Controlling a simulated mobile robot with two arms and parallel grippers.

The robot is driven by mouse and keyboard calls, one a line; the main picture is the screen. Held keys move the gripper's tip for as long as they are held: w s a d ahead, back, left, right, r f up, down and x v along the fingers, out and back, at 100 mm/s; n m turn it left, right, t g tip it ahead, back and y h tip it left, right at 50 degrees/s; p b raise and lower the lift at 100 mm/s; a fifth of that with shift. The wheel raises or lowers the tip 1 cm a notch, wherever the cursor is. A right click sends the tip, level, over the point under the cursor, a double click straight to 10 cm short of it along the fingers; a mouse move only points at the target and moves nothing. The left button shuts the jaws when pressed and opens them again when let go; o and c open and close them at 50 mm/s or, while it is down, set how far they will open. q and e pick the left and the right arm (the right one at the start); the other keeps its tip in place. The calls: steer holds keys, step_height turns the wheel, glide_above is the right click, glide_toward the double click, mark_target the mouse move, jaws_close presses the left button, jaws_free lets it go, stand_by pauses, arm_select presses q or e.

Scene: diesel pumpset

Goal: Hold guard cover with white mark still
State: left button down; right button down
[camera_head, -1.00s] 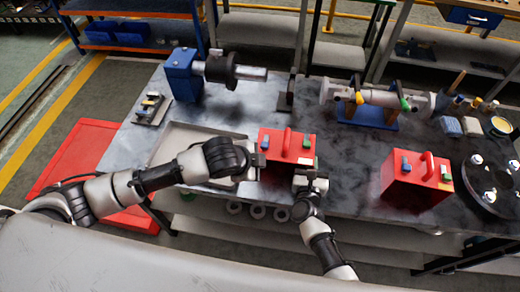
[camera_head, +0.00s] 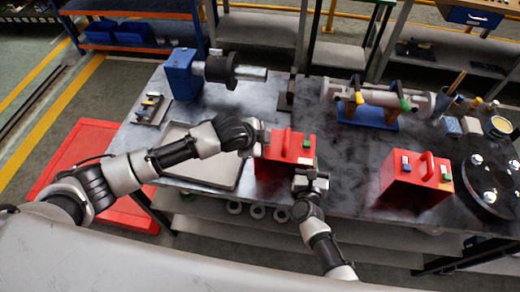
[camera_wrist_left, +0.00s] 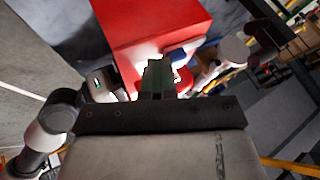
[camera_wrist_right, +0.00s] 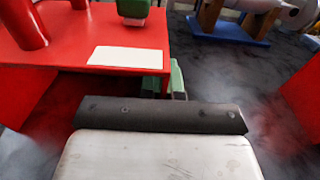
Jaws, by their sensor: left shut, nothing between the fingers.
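A red guard cover (camera_head: 273,166) with a handle and a small white mark (camera_head: 304,161) stands on the dark table. The mark shows large on its top in the right wrist view (camera_wrist_right: 125,57). My left gripper (camera_wrist_left: 157,78) is shut and empty beside the cover's left side; the red cover (camera_wrist_left: 150,30) shows just beyond its green fingertips. My right gripper (camera_head: 311,178) is at the cover's front right corner.
A second red cover (camera_head: 402,184) stands to the right, near a dark flange with bolts (camera_head: 492,185). A grey tray (camera_head: 177,133) lies left of the marked cover. A blue motor (camera_head: 181,76) and a pipe on a blue stand (camera_head: 368,115) are behind.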

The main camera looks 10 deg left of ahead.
stand_by(0.3)
arm_select(q)
steer(key=s+a+r, duration=0.3)
steer(key=s+r, duration=0.5)
steer(key=shift+s+a, duration=0.35)
arm_select(e)
steer(key=c, duration=1.2)
jaws_free()
steer(key=shift+c, duration=0.2)
steer(key=shift+s, duration=0.1)
